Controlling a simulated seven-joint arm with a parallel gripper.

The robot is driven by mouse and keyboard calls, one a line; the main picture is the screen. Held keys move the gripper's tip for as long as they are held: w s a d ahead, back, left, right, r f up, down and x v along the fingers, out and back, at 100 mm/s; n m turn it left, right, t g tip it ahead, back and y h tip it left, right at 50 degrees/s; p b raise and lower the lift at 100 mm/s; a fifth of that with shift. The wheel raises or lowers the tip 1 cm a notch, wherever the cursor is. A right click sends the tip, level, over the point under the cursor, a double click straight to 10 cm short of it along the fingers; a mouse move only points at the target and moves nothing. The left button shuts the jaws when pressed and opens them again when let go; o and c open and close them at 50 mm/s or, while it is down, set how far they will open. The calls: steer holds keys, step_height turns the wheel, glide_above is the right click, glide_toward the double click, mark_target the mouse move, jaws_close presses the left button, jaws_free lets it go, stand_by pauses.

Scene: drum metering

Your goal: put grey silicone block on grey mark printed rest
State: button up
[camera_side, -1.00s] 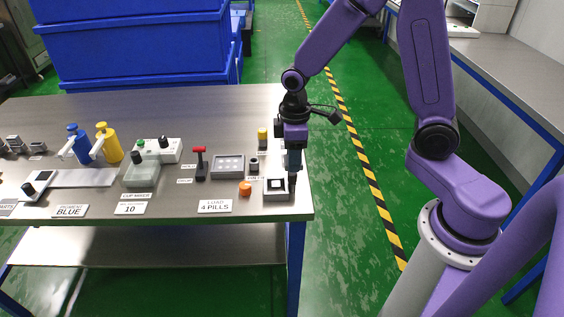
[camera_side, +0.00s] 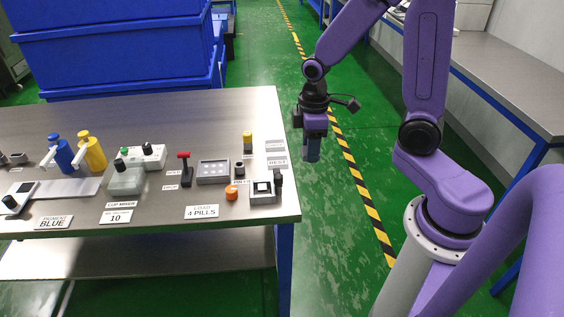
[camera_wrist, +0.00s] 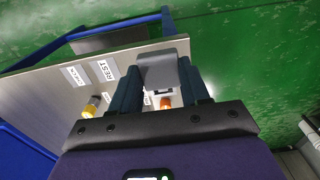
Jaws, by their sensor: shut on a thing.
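My gripper (camera_side: 312,157) hangs in the side view just beyond the table's right edge, above the green floor. In the wrist view its two dark fingers (camera_wrist: 162,85) are shut on a flat grey block (camera_wrist: 163,66). In the side view I cannot make the block out from the fingers. The rest is marked by a light plate reading REST (camera_side: 277,162) near the table's right edge, left of my gripper. That plate also shows in the wrist view (camera_wrist: 104,70), left of the block and apart from it.
A second light label (camera_side: 275,145) lies behind the REST plate. Open floor lies right of the table.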

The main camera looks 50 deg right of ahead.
steer(key=w+d+f, duration=0.2)
steer(key=d, duration=0.2)
glide_above(278, 163)
steer(key=f, duration=0.5)
steer(key=s+f, duration=0.1)
steer(key=f, duration=0.2)
steer(key=shift+w+f, duration=0.55)
steer(key=shift+f, duration=1.65)
steer(key=shift+f, duration=0.15)
steer(key=o, duration=1.1)
